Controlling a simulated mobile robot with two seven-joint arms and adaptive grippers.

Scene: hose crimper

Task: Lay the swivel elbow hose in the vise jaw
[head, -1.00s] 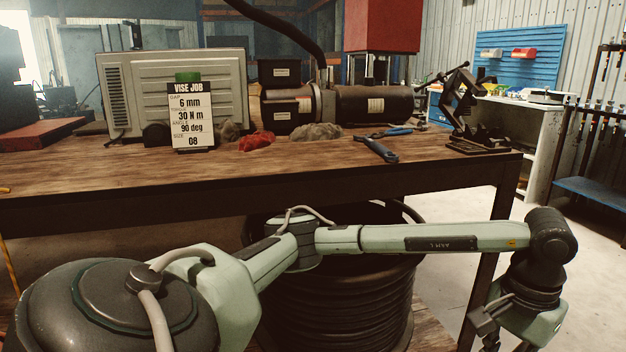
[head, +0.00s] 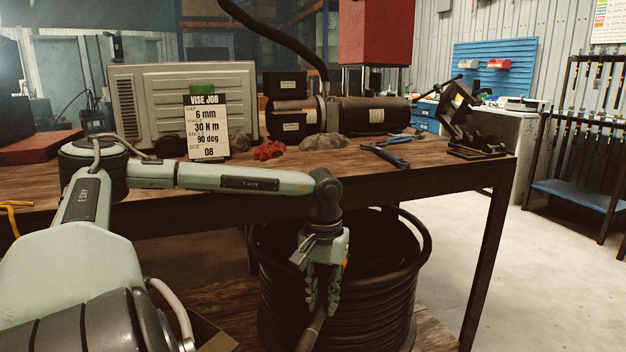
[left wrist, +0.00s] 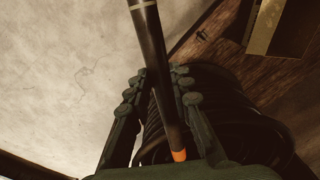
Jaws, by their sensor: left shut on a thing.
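My left gripper (head: 322,304) hangs pointing down in front of the workbench, before the coil of black hose under it. It is shut on a dark hose (head: 312,332), which slants down below the fingers. In the left wrist view the hose (left wrist: 152,45) runs between the fingers (left wrist: 158,100), with a pale band near the top and an orange tip low down. Whether it has a swivel elbow cannot be seen. A black vise-like device (head: 468,125) stands on the right end of the bench, apart from the gripper. My right gripper is out of view.
The wooden bench (head: 335,163) holds a vise job card (head: 207,127), blue-handled pliers (head: 385,155), red and grey rags and a black motor unit (head: 368,114). The large hose coil (head: 345,300) stands below the bench.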

